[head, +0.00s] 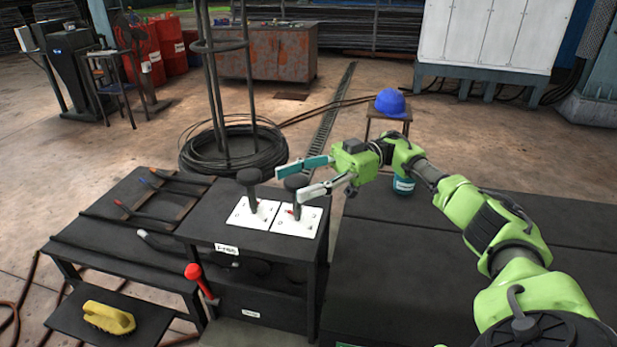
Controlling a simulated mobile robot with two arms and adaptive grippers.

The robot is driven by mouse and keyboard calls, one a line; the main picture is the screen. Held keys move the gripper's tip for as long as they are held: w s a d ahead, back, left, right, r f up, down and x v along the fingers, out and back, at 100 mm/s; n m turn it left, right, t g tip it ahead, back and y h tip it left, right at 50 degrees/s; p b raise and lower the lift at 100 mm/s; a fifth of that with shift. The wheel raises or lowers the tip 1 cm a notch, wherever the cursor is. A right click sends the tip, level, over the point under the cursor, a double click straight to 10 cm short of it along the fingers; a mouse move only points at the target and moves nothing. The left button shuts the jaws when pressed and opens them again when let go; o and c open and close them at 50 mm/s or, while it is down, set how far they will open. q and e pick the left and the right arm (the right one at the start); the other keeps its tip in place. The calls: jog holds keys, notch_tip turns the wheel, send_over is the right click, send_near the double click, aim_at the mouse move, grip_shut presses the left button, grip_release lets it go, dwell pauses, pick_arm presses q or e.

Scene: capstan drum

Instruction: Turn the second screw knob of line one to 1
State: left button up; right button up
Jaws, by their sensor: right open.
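Two black screw knobs stand on white plates on top of a small black stand. The left knob (249,176) rises from the left plate (240,217). The right knob (295,182) rises from the right plate (310,222), which has a small red mark by the stem. The plates' figures are too small to read. My right gripper (291,183) is open, with one finger behind the right knob's head and one in front of it. I cannot tell whether either finger touches it. My left gripper is not in view.
A yellow brush (108,317) lies lower left. A dark table (480,225) lies under my right arm.

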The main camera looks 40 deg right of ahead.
jog(key=shift+s+d, duration=0.15)
jog(key=shift+d, duration=1.55)
jog(key=shift+s+d, duration=0.1)
jog(key=shift+d, duration=1.55)
